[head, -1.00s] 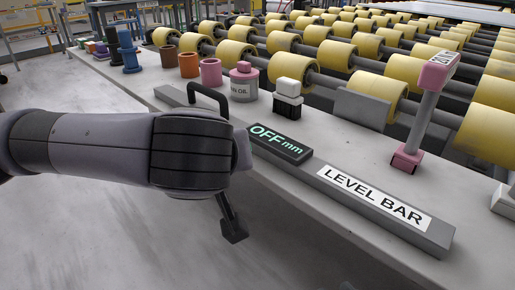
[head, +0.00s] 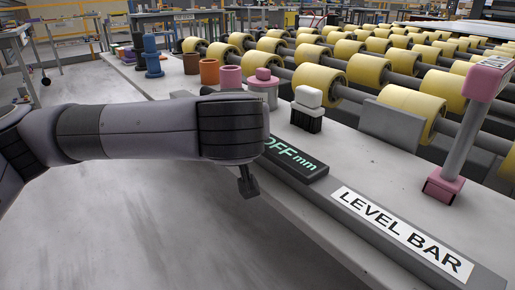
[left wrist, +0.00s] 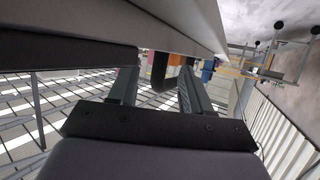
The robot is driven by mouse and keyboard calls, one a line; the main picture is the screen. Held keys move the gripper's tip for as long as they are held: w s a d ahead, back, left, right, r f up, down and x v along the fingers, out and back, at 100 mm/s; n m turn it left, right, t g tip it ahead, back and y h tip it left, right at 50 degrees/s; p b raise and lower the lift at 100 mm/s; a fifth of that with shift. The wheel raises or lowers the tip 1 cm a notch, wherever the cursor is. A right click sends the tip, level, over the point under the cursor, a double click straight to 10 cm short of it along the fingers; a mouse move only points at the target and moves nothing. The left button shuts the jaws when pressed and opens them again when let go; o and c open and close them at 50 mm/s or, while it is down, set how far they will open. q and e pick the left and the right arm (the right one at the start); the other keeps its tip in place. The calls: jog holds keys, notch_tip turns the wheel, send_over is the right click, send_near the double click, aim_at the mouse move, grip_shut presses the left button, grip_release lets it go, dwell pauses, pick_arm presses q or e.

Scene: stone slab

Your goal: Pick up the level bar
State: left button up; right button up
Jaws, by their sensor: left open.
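The level bar (head: 350,206) is a long grey bar with a white "LEVEL BAR" label and a dark display reading "OFF mm". It lies along the near edge of the slab in the head view. My left forearm hides its far end and black handle there. One finger of my left gripper (head: 247,183) shows below my wrist, beside the slab edge. In the left wrist view my left gripper (left wrist: 156,75) is open, and a dark curved piece, seemingly the handle (left wrist: 160,70), shows between the fingertips. Contact cannot be told. My right gripper is out of view.
The slab (head: 375,178) also carries a black-and-white block (head: 307,108), a pink post tool (head: 462,130), and pink, orange and blue cylinders (head: 209,71) towards the back. Yellow rollers (head: 410,101) run behind it. The floor (head: 120,220) in front is clear.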

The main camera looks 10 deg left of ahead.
pick_arm(q)
jog(key=shift+w+a+f, duration=0.15)
jog(key=shift+w+f, duration=0.1)
jog(key=shift+w, duration=0.2)
grip_shut()
jog(key=shift+r, duration=0.15)
